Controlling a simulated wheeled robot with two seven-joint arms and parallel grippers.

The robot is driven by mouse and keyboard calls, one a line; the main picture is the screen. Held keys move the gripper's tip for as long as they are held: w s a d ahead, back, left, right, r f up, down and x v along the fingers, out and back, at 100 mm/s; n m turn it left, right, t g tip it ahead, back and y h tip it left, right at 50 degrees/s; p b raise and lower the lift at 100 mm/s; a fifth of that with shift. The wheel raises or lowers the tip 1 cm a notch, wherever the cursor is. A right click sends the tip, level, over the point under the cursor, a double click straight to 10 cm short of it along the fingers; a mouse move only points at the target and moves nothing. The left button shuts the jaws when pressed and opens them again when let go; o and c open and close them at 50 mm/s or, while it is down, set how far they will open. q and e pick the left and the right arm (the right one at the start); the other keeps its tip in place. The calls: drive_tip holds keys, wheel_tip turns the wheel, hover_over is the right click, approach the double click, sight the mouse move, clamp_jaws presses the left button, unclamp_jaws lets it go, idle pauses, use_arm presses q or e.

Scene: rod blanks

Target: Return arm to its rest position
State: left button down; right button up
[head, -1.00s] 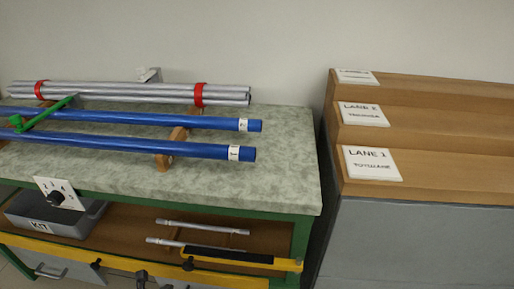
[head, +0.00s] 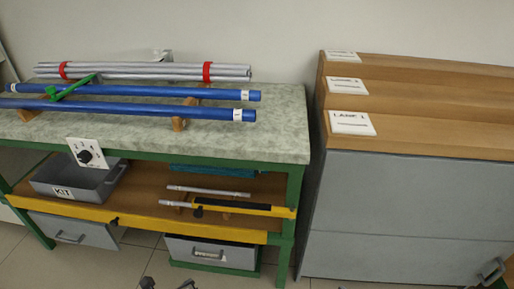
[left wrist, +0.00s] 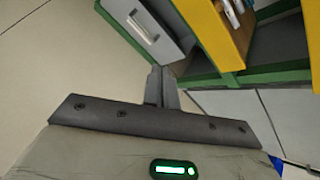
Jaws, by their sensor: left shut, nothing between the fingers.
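My left gripper (left wrist: 162,86) shows in the left wrist view with its two fingers together, shut and empty. Open floor and the green-framed bench's lower part lie beyond it. In the head view only a small dark part of the left gripper (head: 148,283) shows at the bottom edge, below the bench, apart from the rods. Another dark shape stands at that edge to its right; I cannot tell what it is. My right gripper is not clearly seen in either view.
The bench (head: 285,140) carries two blue rods (head: 150,90) and a bundle of silver rods (head: 140,68). A grey KIT bin (head: 100,183) and thin rods (head: 207,191) sit on its lower shelf. A stepped wooden lane rack (head: 430,145) stands at right. Floor (head: 130,258) shows in front.

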use_arm(q)
drive_tip(key=s+a+r+n+g, duration=0.1)
drive_tip(key=s+r+n+g, duration=0.5)
drive_tip(key=s+r+n, duration=1.8)
drive_tip(key=w+d+n+t+h+p, duration=0.2)
drive_tip(key=w+d+n+t+p, duration=0.2)
drive_tip(key=w, duration=0.7)
drive_tip(key=d+t+p, duration=0.2)
drive_tip(key=p, duration=0.1)
drive_tip(key=shift+d+t+h+p, duration=0.2)
drive_tip(key=shift+t+h+p, duration=0.1)
drive_tip(key=shift+h+p, duration=0.1)
use_arm(e)
drive_tip(key=r, duration=0.3)
drive_tip(key=shift+s+d+g, duration=0.15)
drive_tip(key=shift+d+g, duration=0.15)
drive_tip(key=shift+g, duration=0.1)
use_arm(q)
drive_tip(key=shift+w+f, duration=0.1)
